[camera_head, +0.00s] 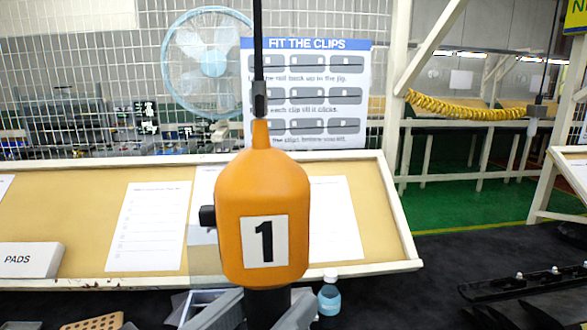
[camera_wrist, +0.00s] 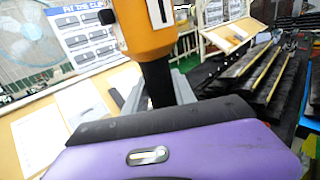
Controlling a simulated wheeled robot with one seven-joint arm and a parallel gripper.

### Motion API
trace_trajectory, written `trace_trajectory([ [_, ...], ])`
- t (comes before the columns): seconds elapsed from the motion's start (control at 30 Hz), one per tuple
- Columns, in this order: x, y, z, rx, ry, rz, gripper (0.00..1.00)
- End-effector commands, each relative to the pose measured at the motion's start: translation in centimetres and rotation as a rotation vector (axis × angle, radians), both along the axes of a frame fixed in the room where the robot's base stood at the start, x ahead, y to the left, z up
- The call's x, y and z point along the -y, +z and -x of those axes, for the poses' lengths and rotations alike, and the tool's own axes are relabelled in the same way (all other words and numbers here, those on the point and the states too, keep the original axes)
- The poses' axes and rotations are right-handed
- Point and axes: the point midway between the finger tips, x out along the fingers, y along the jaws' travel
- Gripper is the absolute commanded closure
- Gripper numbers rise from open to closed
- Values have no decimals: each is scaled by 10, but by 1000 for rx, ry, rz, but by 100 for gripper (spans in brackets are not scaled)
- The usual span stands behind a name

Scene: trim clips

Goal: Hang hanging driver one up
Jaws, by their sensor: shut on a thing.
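The orange driver (camera_head: 262,195) marked with a black 1 on white stands upright in the middle of the head view.
A tilted tan board (camera_head: 85,200) with white sheets stands behind the driver. A white PADS box (camera_head: 30,260) is at left, a small blue bottle (camera_head: 329,295) right of my gripper. Dark rails (camera_head: 525,282) lie at right on the black bench. A wire mesh fence and fan are behind.

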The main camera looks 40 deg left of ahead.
Motion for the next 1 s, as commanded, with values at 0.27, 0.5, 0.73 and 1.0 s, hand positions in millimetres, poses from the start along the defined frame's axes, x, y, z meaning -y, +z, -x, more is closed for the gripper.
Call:
trace_trajectory([
  [0.27,-6,12,-13,-1,-3,0,100],
  [0.5,-18,12,-39,0,-3,0,100],
  [0.73,-29,12,-62,0,-2,0,100],
  [1.0,-31,27,-64,1,0,-2,100],
])
